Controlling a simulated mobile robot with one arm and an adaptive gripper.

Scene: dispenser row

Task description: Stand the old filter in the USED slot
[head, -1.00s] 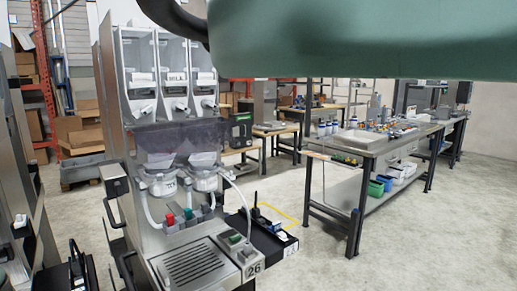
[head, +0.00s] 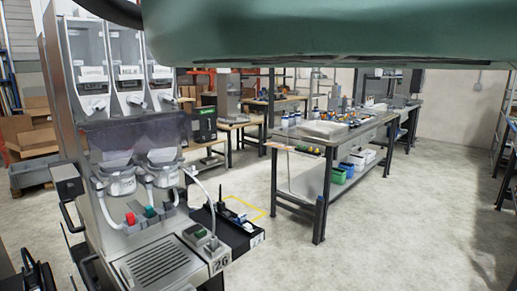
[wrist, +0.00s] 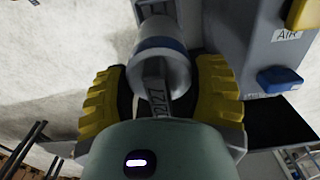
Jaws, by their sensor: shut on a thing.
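In the wrist view my gripper (wrist: 165,92) has its yellow ribbed fingers on either side of a pale cylindrical filter (wrist: 163,66) with a blue band. The fingers are shut on it. A narrow grey tab with dark marks shows on its near side. The held filter is clear of the floor behind it. My gripper does not show in the head view. I cannot make out a slot marked USED in either view.
A dispenser machine (head: 150,246) marked 26 stands at left, with a black side shelf (head: 238,232) beside it. A steel workbench (head: 325,133) stands farther right, with open floor in front. The wrist view shows a grey housing (wrist: 240,50) labelled AIR with a blue knob (wrist: 280,78).

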